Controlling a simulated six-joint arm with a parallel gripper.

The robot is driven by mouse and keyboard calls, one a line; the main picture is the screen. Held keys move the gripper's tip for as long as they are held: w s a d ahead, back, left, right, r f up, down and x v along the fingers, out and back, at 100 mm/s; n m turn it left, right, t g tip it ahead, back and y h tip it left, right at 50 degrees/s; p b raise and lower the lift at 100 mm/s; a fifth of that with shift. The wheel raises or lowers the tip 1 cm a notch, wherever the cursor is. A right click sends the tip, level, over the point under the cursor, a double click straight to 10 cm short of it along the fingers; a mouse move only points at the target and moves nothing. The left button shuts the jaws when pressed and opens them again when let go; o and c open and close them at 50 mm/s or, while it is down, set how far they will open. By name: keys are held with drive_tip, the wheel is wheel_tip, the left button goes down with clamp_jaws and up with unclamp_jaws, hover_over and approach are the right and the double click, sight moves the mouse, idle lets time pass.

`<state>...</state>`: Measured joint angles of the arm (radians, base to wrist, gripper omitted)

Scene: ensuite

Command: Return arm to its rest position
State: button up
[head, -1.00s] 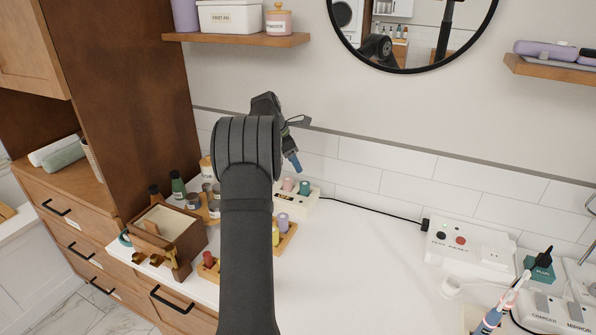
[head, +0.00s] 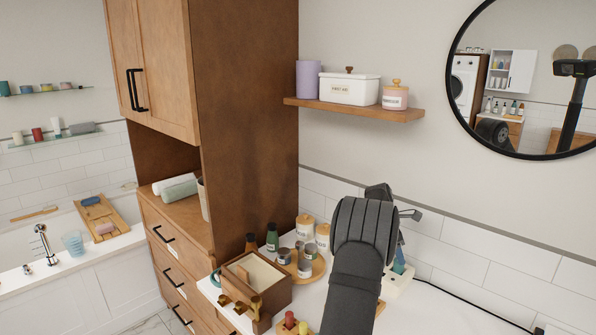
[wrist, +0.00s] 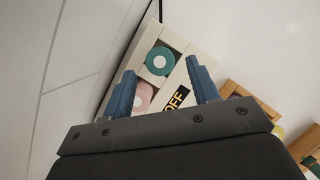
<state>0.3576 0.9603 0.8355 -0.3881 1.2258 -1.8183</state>
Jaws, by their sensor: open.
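My arm (head: 352,290) rises from the bottom of the head view over the white counter. My gripper (wrist: 163,88) shows in the wrist view with its two blue fingers apart and nothing between them. In the head view it is mostly hidden behind my arm, with a blue fingertip showing at the right.
An open wooden box (head: 262,295), a round tray (head: 318,268) with jars and bottles stand left of my arm. A tall wooden cabinet (head: 245,120) stands further left. A wall shelf (head: 350,108) with containers hangs above; a round mirror (head: 455,100) is at right.

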drive_tip(key=x, duration=0.4)
drive_tip(key=shift+d+f, duration=0.1)
drive_tip(key=shift+r, duration=1.9)
